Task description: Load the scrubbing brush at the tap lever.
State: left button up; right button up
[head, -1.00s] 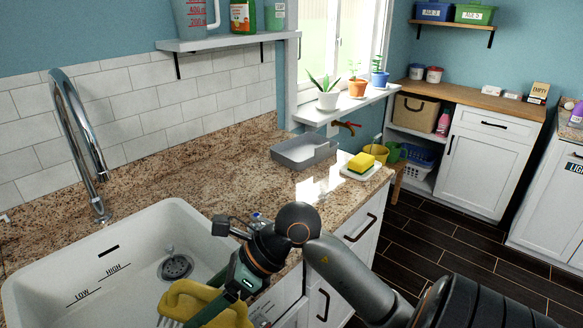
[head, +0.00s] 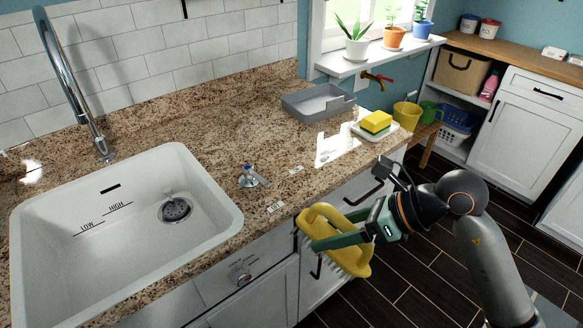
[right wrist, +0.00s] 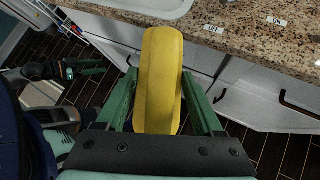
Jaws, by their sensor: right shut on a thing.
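The yellow scrubbing brush (head: 352,262), with pale bristles below, is held in my right gripper (head: 325,242) in front of the counter's cabinet doors. In the right wrist view the brush (right wrist: 160,80) lies between the two green fingers, which are shut on it. The tap lever (head: 250,177), small with a blue top, stands on the granite to the right of the sink, up and left of the brush and apart from it. Small labels (head: 275,207) lie near it. My left gripper (right wrist: 85,68) shows small at the left of the right wrist view; its jaw opening is unclear.
The white sink (head: 225,210) with its tall chrome tap (head: 75,85) is at the left. A grey tray (head: 318,103) and a yellow sponge on a white dish (head: 390,133) stand on the counter's right part. The counter's front edge lies beside the brush.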

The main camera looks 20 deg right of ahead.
aim_at(248, 171)
jog(key=l+z, duration=0.3)
jog(key=l, duration=0.85)
jog(key=i+l+z, duration=0.1)
jog(key=l, duration=0.3)
jog(key=i+l, duration=0.2)
jog(key=i+j, duration=0.2)
jog(key=j, duration=0.1)
